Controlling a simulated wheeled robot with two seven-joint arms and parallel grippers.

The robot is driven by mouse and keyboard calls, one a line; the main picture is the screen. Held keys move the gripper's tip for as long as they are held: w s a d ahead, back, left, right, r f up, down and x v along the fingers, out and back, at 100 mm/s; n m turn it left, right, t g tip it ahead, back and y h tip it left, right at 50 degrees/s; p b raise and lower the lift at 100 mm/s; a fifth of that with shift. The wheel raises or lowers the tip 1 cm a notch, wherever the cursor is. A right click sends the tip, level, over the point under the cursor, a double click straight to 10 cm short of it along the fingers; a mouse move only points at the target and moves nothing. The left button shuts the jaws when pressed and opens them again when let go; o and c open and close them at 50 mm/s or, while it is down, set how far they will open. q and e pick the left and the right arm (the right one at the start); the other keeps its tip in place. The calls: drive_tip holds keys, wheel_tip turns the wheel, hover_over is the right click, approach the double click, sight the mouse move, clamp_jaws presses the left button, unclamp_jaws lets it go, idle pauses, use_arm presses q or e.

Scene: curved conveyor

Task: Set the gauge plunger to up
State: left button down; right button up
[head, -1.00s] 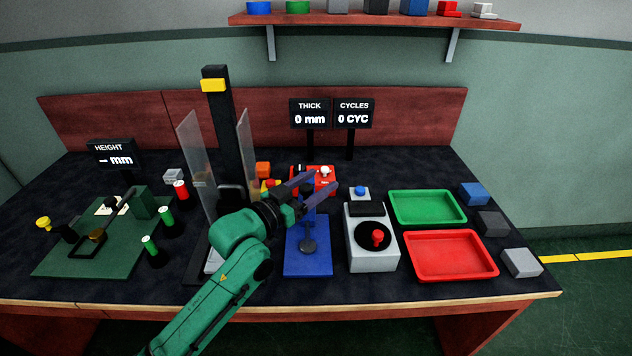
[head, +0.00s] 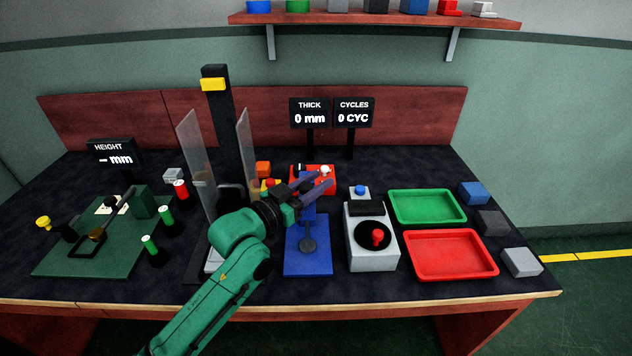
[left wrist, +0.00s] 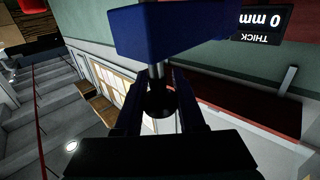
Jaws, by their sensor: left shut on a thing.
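The blue thickness gauge (head: 307,262) stands on the bench, with a grey stem and disc (head: 308,245) above its base. My left gripper (head: 324,181) is at the top of the gauge. In the left wrist view, the blue gauge head (left wrist: 175,30) has a metal rod (left wrist: 157,72) leading to a dark plunger knob (left wrist: 160,101). The knob sits between the left fingers, which are shut on it. The THICK display (head: 310,113) reads 0 mm. My right gripper is not in view.
The grey box with a red knob (head: 377,237) stands close right of the gauge. Clear upright panels (head: 247,150) and a black column stand to the left. A red block with small parts (head: 326,172) is behind. Green (head: 428,222) and red (head: 452,276) trays lie right.

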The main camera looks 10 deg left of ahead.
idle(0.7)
use_arm(q)
wheel_tip(320, 180, up, 8)
drive_tip(key=p, duration=0.7)
drive_tip(key=shift+f, duration=0.2)
drive_tip(key=c, duration=0.5)
unclamp_jaws()
drive_tip(key=v, duration=1.4)
drive_tip(key=shift+s+a+f, duration=0.1)
drive_tip(key=shift+s, duration=0.15)
